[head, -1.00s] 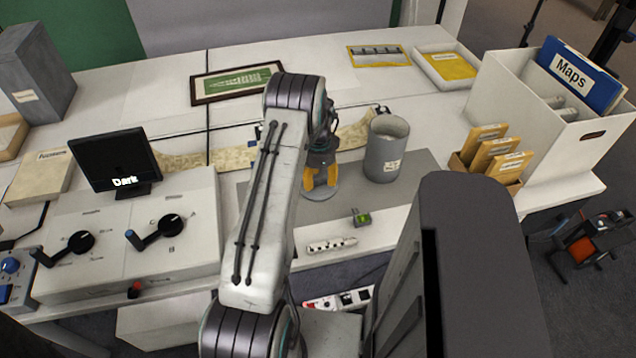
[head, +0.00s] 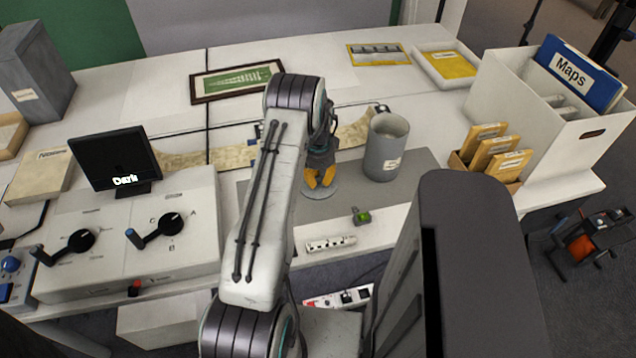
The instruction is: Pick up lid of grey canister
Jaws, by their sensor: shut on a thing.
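The grey canister (head: 384,155) stands upright and open-topped on the grey mat (head: 420,165) on the white table. Its lid (head: 320,191), a flat grey disc, is at the mat just left of the canister. My gripper (head: 320,184), with yellow fingers, is right over the lid, pointing down. Its fingers are shut on the lid, which looks level and at or very near the mat. My arm hides part of the mat on the left.
A white box with a blue Maps folder (head: 578,74) and a small box of yellow envelopes (head: 490,152) stand on the right. A small green-topped item (head: 362,216) and a white labelled strip (head: 331,243) lie in front. A control panel with a screen (head: 115,160) is on the left.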

